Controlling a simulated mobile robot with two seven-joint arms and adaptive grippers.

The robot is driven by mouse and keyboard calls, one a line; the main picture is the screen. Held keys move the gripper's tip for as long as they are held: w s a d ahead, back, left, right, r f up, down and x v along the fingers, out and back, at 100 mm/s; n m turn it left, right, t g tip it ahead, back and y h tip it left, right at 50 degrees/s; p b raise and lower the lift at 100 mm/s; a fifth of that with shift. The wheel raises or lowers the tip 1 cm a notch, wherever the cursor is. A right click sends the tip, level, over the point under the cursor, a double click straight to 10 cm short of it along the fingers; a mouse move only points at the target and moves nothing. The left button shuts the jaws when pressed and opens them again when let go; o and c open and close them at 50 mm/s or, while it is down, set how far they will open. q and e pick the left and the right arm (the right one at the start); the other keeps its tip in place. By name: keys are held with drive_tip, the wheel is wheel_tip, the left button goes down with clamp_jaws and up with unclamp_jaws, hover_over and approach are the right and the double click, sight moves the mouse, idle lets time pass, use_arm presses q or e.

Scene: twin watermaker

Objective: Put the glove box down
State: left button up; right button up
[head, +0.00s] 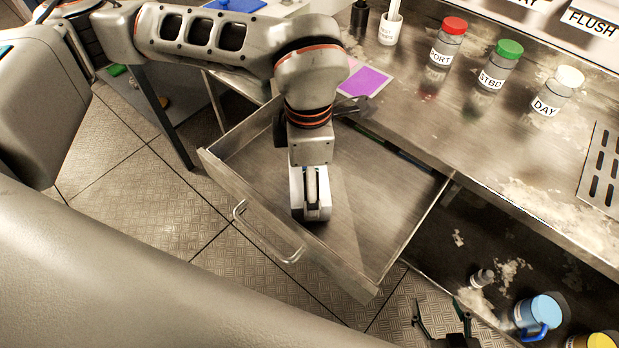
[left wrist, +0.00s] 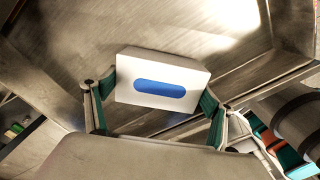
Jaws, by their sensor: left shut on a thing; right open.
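The glove box (left wrist: 158,80) is a white box with a blue oval on its face. In the left wrist view it sits between the two fingers of my left gripper (left wrist: 157,95), which is shut on it. In the head view my left gripper (head: 312,208) points down over the open drawer (head: 385,220), and the arm and hand hide most of the box. I cannot tell whether the box touches the drawer floor. My right gripper (head: 440,318) is open and empty at the bottom edge of the head view.
The worktop carries a red-capped PORT bottle (head: 447,42), a green-capped STBD bottle (head: 499,65), a white-capped DAY bottle (head: 558,92) and a purple card (head: 365,81). A blue mug (head: 540,312) stands low at the right. The visible drawer floor is mostly bare.

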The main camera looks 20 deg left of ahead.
use_arm(q)
drive_tip(key=shift+f, duration=0.3)
drive_tip(key=shift+f, duration=0.15)
drive_tip(key=o, duration=1.2)
drive_tip(key=shift+o, duration=0.2)
wheel_tip(320, 180, up, 12)
drive_tip(key=p, duration=0.1)
drive_tip(key=shift+p, duration=0.35)
